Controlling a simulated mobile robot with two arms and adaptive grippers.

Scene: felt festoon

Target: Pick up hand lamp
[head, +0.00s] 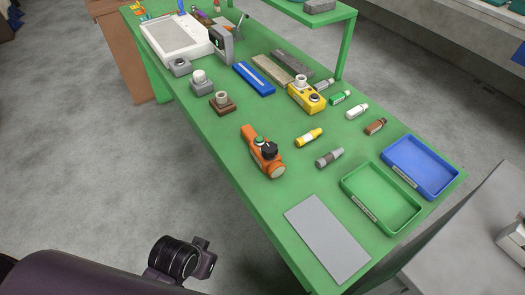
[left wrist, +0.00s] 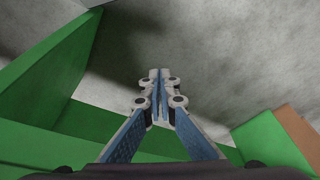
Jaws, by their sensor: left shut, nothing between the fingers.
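The hand lamp appears to be the orange device (head: 257,147) with a dark top and a round pale front. It lies near the left edge of the green table (head: 240,175), around its middle. My left gripper (left wrist: 158,75) shows in the left wrist view, its two blue-padded fingers meeting at the tips with nothing between them. Grey floor and green panels lie behind the fingers; no lamp is in that view. The fingers of neither gripper show in the head view. My right gripper is not in view.
Right of the lamp lie a yellow bottle (head: 309,137), a grey bottle (head: 329,157) and a yellow device (head: 300,91). Near the front are a grey plate (head: 327,240), a green tray (head: 349,200) and a blue tray (head: 390,167). Bare table lies around the lamp.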

